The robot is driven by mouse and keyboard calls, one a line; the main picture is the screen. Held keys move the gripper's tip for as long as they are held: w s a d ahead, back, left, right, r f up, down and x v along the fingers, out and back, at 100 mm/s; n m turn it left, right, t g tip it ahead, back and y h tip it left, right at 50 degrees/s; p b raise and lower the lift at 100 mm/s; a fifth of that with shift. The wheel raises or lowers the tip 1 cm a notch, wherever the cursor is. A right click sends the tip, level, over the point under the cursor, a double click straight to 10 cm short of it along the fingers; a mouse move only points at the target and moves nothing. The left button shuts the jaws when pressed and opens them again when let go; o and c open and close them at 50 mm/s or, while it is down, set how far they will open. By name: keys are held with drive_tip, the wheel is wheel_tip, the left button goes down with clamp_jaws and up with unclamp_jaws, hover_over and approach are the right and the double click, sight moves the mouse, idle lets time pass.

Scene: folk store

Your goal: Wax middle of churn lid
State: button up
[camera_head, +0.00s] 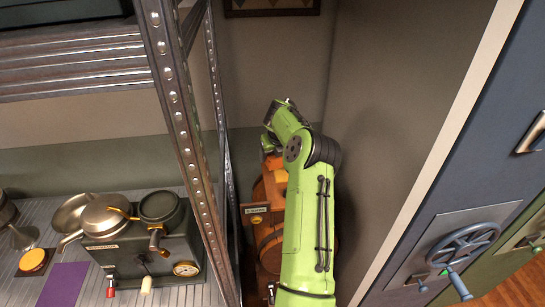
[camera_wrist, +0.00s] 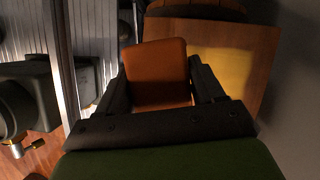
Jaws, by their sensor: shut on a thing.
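My gripper (camera_wrist: 158,78) is shut on an orange block (camera_wrist: 160,62), probably the wax, held between both fingers in the wrist view. A flat wooden surface (camera_wrist: 250,38), probably the churn lid, lies behind and to the right of the block, with a brighter yellow area on it. I cannot tell whether that is wax or light, nor whether the block touches the wood. In the head view my gripper (camera_head: 270,143) is above a wooden churn (camera_head: 268,238) in the corner. My green arm hides much of the churn and its top.
A metal shelf post (camera_head: 180,120) stands close left of the churn. Left of it, a ridged counter holds a dark stove-like unit (camera_head: 145,255) with pans (camera_head: 105,215). A wall (camera_head: 375,130) is close on the right, then a blue cabinet with a handwheel (camera_head: 462,247).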

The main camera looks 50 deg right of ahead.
drive_tip(key=shift+r+p, duration=0.45)
drive_tip(key=shift+r, duration=0.7)
